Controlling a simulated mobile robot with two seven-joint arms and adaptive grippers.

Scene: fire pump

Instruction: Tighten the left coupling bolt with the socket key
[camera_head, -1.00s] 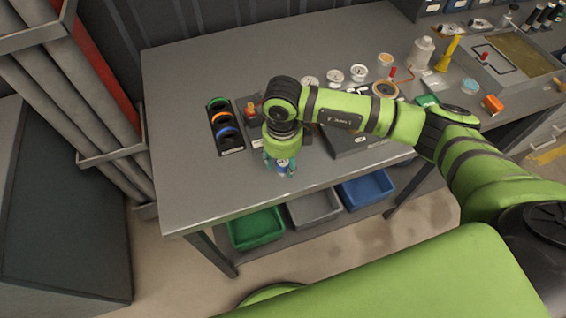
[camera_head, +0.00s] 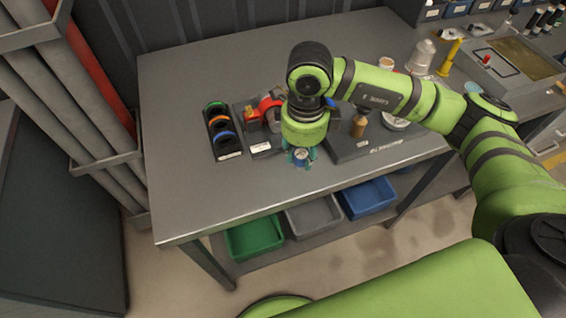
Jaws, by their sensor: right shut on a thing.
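My right gripper (camera_head: 301,160) points down over the front part of the workbench, its teal fingers shut on a small blue and pale thing (camera_head: 301,154). The fingers cover most of it, so I cannot tell its full shape or whether it is the socket key. Behind the gripper, a red part of the pump assembly (camera_head: 269,106) shows on a dark base plate. My right wrist covers much of the assembly, and the left coupling bolt cannot be made out. My left gripper is not in view.
A black holder with green, orange and blue rings (camera_head: 222,133) stands left of the pump. A wooden-handled part (camera_head: 358,127) stands right of my wrist. Green (camera_head: 254,235), grey (camera_head: 313,213) and blue (camera_head: 367,196) bins sit below the bench. The bench's left side is clear.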

